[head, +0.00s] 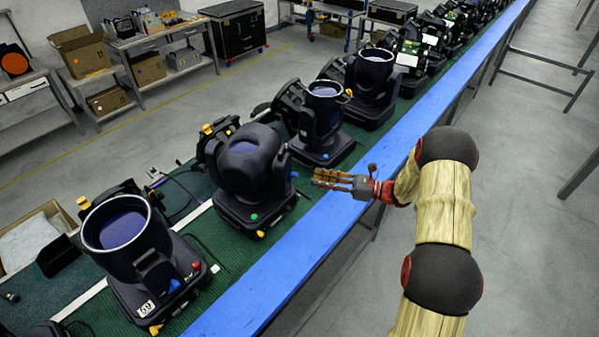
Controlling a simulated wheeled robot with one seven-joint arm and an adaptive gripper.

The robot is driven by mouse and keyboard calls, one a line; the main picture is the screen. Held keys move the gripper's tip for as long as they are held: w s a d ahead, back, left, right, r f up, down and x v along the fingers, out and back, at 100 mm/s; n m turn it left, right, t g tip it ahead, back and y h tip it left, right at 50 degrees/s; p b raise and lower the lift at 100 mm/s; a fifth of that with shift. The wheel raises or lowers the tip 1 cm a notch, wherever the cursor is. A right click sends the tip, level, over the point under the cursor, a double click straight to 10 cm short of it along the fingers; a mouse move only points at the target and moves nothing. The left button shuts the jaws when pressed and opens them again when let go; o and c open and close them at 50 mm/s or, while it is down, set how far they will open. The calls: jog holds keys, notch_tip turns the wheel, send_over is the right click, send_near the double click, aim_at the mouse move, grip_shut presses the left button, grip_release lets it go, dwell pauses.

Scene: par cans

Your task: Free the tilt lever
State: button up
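Several black par cans stand in a row on a green-topped bench. The nearest par can (118,228) has its round lens facing up, with a yellow part (83,202) on its left. The second par can (243,165) has its head tilted and a yellow knob (207,128) at its upper left. The third par can (325,110) shows a small yellow part (349,93). I cannot tell which part is the tilt lever. My gripper (318,178) is over the blue bench edge, right of the second can, pointing left. It looks empty; its finger opening is too small to judge.
The blue bench edge (262,285) runs diagonally to the upper right. A cardboard box (40,225) sits at the left beside the nearest can. Shelves and a black case (238,28) stand behind. Open floor (540,215) lies right of the bench.

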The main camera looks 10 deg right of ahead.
jog(key=p+x, duration=0.1)
jog(key=x, duration=0.6)
jog(key=shift+a, duration=0.25)
jog(key=shift+w+f, duration=0.15)
jog(key=c, duration=0.8)
grip_shut()
